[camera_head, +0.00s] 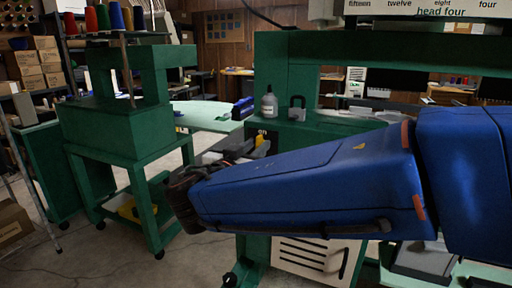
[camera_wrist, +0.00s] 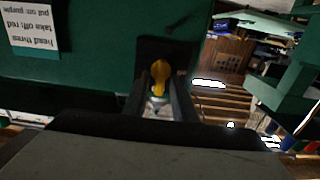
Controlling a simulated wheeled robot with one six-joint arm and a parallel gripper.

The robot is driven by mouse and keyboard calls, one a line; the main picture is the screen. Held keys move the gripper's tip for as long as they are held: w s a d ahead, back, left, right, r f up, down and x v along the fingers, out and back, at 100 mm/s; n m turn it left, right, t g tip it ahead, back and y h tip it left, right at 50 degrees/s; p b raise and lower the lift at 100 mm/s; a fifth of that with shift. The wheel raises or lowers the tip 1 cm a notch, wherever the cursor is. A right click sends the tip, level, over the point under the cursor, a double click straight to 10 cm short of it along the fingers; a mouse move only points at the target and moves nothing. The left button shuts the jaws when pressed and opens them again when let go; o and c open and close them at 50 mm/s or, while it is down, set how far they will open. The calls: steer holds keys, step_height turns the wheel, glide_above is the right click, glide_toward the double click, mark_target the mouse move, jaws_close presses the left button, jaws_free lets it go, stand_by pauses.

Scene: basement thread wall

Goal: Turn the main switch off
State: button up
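The main switch is a yellow knob (camera_wrist: 160,75) on a dark plate (camera_wrist: 165,53) on the green machine body in the wrist view. A small yellow part of the switch (camera_head: 261,138) also shows in the head view, below the green machine's table top. My gripper (camera_wrist: 160,82) has its two dark fingers on either side of the yellow knob, apart from each other. A narrow gap seems to show between the fingers and the knob. In the head view my gripper (camera_head: 248,145) is at the switch, partly hidden by my blue arm.
A white bottle (camera_head: 269,104) and a grey padlock (camera_head: 297,109) stand on the green machine (camera_head: 335,131) above the gripper. Another green machine on a wheeled stand (camera_head: 115,130) with thread spools is at left. Open floor lies between them. A paper note (camera_wrist: 29,27) is on the green panel.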

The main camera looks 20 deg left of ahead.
steer(key=n, duration=0.4)
steer(key=shift+a+n, duration=0.25)
steer(key=shift+n, duration=0.15)
steer(key=shift+a+f+n, duration=0.1)
steer(key=shift+f+n, duration=0.1)
steer(key=shift+n, duration=1.95)
steer(key=shift+a+f+n, duration=0.15)
steer(key=shift+f+n, duration=0.05)
steer(key=shift+n, duration=2)
steer(key=shift+a+f+n, duration=0.1)
steer(key=shift+f+n, duration=0.1)
steer(key=shift+n, duration=1.95)
steer(key=o, duration=0.7)
